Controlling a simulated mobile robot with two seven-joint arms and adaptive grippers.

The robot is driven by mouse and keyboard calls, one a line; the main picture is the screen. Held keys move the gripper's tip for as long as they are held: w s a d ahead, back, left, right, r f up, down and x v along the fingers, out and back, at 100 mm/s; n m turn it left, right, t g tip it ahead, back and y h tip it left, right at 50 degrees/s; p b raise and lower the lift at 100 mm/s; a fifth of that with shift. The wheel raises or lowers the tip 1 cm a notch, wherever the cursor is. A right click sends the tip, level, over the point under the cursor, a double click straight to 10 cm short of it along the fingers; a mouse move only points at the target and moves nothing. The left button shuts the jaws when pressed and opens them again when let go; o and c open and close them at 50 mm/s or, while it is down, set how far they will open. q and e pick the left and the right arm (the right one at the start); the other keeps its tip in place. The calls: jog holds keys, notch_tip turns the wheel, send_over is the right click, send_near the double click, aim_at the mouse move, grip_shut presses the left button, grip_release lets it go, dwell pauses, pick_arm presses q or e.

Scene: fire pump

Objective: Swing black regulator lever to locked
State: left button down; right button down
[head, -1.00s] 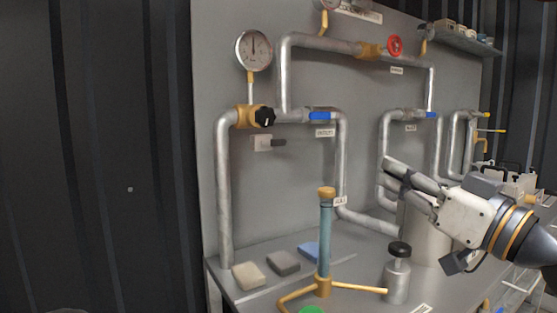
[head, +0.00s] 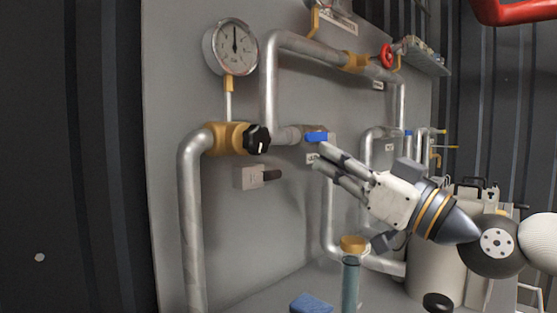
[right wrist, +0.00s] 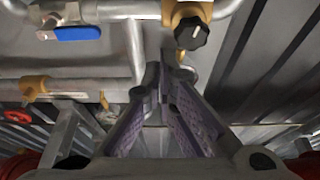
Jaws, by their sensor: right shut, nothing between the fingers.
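A black lever (head: 271,175) sticks out to the right from a small pale block (head: 247,177) on the grey panel. Above it, a black knob (head: 257,139) with a white mark sits on the brass regulator (head: 225,138). The knob also shows in the right wrist view (right wrist: 191,33). My right gripper (head: 322,157) is shut and empty, its fingertips right of the lever and apart from it in the picture. In the right wrist view, the fingers (right wrist: 165,85) reach up below the knob, and I cannot make out the lever there. My left gripper is not in view.
A blue valve handle (head: 316,137) lies close above my right fingertips. A pressure gauge (head: 231,46) and a red handwheel (head: 387,55) are higher up. A brass-capped blue tube (head: 351,281) stands below. The panel left of my gripper is clear up to the lever.

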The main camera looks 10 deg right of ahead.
notch_tip(320, 180, up, 3)
send_over(267, 176)
jog(key=s+d, duration=0.1)
jog(key=d, duration=0.3)
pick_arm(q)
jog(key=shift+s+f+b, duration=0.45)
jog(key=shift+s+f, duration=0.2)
pick_arm(e)
jog(key=f, duration=0.3)
jog(key=shift+w+a+f, duration=0.1)
jog(key=shift+a+f, duration=0.2)
jog(key=shift+f, duration=0.05)
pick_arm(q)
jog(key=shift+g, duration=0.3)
